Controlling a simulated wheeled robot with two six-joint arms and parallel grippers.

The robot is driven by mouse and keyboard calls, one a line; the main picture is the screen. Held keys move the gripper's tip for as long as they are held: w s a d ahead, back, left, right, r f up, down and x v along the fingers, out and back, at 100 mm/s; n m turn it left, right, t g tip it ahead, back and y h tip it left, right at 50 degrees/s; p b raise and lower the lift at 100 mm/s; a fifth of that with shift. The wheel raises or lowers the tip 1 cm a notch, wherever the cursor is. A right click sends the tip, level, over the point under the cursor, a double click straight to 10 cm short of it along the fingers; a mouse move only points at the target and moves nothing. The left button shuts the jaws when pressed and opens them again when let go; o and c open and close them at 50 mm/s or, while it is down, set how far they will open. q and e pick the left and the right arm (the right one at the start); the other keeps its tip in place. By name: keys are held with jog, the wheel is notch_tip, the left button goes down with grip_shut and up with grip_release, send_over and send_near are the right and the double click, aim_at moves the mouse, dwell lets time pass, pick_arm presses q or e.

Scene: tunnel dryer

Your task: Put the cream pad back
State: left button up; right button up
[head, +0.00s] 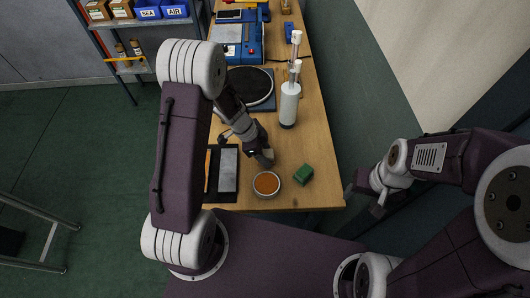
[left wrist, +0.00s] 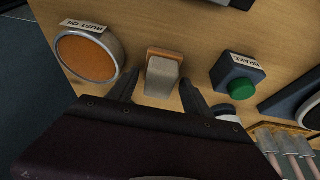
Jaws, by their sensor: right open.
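The cream pad (left wrist: 163,72) is a small block with an orange-brown end. In the left wrist view it lies between the two fingers of my left gripper (left wrist: 160,78), with a narrow gap showing beside the left finger. In the head view the pad (head: 268,154) is at the tips of my left gripper (head: 264,159), low over the table and partly hidden. Whether it touches the table is unclear. My right gripper (head: 368,199) is open and empty, off the table's right side.
A round tin labelled rust oil (left wrist: 88,55) is close by; the head view shows it too (head: 267,185). A box with a green top, labelled brake (left wrist: 238,74), stands nearby. A dark tray (head: 232,188) and white pump bottle (head: 289,105) flank my gripper.

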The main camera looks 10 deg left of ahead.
pick_arm(q)
jog(key=shift+r, duration=0.15)
jog(key=w+a+r+n+t+y+p, duration=0.2)
jog(key=a+r+n+t, duration=0.15)
jog(key=r, duration=0.55)
jog(key=w+a+r+n+t+y+p, duration=0.25)
jog(key=a+r+n, duration=0.25)
jog(key=r, duration=0.3)
jog(key=s+d+f+n+g, duration=0.1)
jog(key=s+n+g, duration=0.2)
jog(key=s, duration=0.5)
jog(key=s+d+f+n+g, duration=0.1)
jog(key=s+f+n+g, duration=0.1)
jog(key=s, duration=0.7)
jog(key=shift+s+d+n+g+b, duration=0.3)
jog(key=shift+d+n+g, duration=0.15)
jog(key=shift+n, duration=0.3)
